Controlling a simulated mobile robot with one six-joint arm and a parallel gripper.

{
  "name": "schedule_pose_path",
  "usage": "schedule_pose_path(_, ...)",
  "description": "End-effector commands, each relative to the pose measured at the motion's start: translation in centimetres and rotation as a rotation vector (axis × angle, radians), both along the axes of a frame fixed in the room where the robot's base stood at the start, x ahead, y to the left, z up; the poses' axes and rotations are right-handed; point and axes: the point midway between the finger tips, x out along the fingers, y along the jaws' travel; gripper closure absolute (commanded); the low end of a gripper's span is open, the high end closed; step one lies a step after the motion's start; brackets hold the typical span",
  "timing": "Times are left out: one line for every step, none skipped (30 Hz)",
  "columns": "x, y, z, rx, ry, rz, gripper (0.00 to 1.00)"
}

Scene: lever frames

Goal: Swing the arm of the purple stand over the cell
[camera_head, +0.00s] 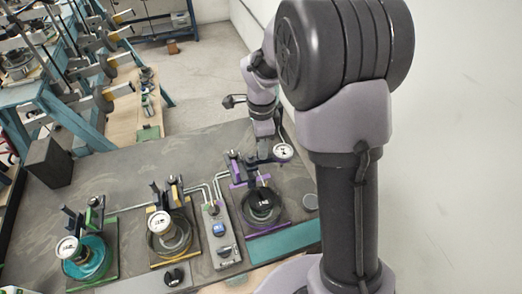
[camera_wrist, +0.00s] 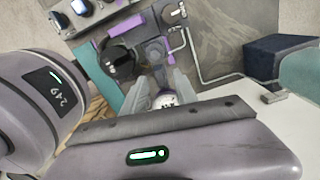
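The purple stand (camera_head: 240,178) is the right one of three on the bench. Its arm points away from its cell (camera_head: 262,207), toward the back right, with a round white dial (camera_head: 283,151) at its end. The cell is a round dish with a black part on it. In the wrist view, the stand's purple parts (camera_wrist: 151,22) are at the top. My gripper (camera_wrist: 160,76) has its two fingers apart, one on each side of the arm and dial (camera_wrist: 165,101). I cannot tell whether either finger touches. In the head view, my wrist hides most of the gripper.
The yellow stand (camera_head: 158,200) and green stand (camera_head: 72,222) stand to the left, their dials over their cells. A grey control box (camera_head: 221,237) with knobs and metal pipes is beside the purple stand. A dark block (camera_head: 48,163) stands at the bench's left. A white wall is at right.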

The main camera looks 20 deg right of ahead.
Motion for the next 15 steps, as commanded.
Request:
schedule_pose_path(0.0, 0.0, -0.8, 0.000, 0.002, 0.000, 0.65)
schedule_pose_path(0.0, 0.0, -1.1, 0.000, 0.002, 0.001, 0.65)
schedule_pose_path(0.0, 0.0, -1.4, 0.000, 0.001, 0.001, 0.65)
schedule_pose_path(0.0, 0.0, -1.6, 0.000, 0.001, 0.001, 0.65)
schedule_pose_path(0.0, 0.0, -1.7, 0.000, 0.001, 0.000, 0.65)
schedule_pose_path(0.0, 0.0, -1.8, 0.000, 0.001, 0.000, 0.65)
schedule_pose_path(0.0, 0.0, -1.8, 0.000, 0.001, 0.000, 0.65)
schedule_pose_path(0.0, 0.0, -1.9, 0.000, 0.000, 0.000, 0.65)
schedule_pose_path(0.0, 0.0, -1.9, 0.000, 0.000, 0.000, 0.65)
schedule_pose_path(0.0, 0.0, -1.8, 0.000, 0.000, 0.000, 0.65)
schedule_pose_path(0.0, 0.0, -1.8, 0.000, 0.000, 0.000, 0.65)
schedule_pose_path(0.0, 0.0, -1.8, 0.000, 0.000, 0.000, 0.65)
schedule_pose_path(0.0, 0.0, -1.8, 0.000, 0.000, 0.000, 0.65)
schedule_pose_path(0.0, 0.0, -1.8, 0.000, 0.000, 0.000, 0.69)
schedule_pose_path(0.0, 0.0, -1.8, 0.000, 0.000, 0.000, 0.77)
